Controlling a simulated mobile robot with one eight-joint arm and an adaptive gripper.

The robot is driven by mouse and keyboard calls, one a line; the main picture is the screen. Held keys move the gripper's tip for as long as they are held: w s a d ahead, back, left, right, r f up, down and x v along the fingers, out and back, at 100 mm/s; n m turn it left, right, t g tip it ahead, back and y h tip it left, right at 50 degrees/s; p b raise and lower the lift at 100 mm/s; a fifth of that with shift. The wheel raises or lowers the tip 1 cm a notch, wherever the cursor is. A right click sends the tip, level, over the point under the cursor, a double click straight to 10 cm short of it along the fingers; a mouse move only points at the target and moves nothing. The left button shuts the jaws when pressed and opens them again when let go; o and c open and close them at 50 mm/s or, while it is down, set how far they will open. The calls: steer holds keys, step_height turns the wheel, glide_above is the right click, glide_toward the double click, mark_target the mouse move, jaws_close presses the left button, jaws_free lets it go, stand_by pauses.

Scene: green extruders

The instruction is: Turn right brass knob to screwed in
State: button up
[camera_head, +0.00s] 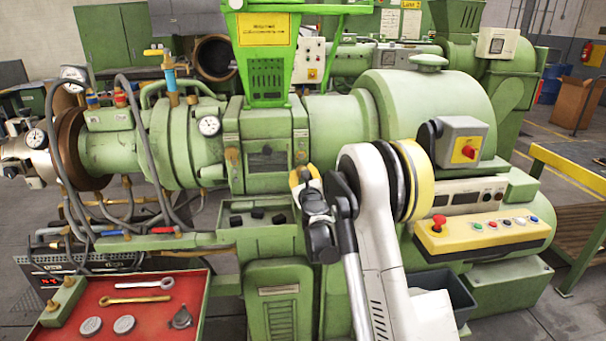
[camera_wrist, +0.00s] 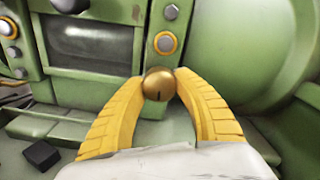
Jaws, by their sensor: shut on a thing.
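The right brass knob (camera_wrist: 159,84) is a round brass ball with a dark slot on its face, in the middle of the wrist view. My gripper (camera_wrist: 158,90) has two yellow ribbed fingers, one on each side of the knob, with their tips against it. The gripper is shut on the knob. In the head view my gripper (camera_head: 304,176) is at the right side of the green extruder's front block (camera_head: 262,185), and the knob is hidden there by the gripper. A brass part (camera_head: 232,156) shows at the block's left side.
A dark window (camera_wrist: 95,45) and a brass-ringed bolt (camera_wrist: 165,43) are close to the fingers in the wrist view. A green shelf (camera_head: 240,224) with dark pieces lies below the block. A red tray (camera_head: 150,312) with wrenches stands at front left; a yellow control panel (camera_head: 485,232) stands at right.

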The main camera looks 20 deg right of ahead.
steer(key=shift+m, duration=0.7)
steer(key=o, duration=1.2)
steer(key=shift+c, duration=0.2)
steer(key=v, duration=1.2)
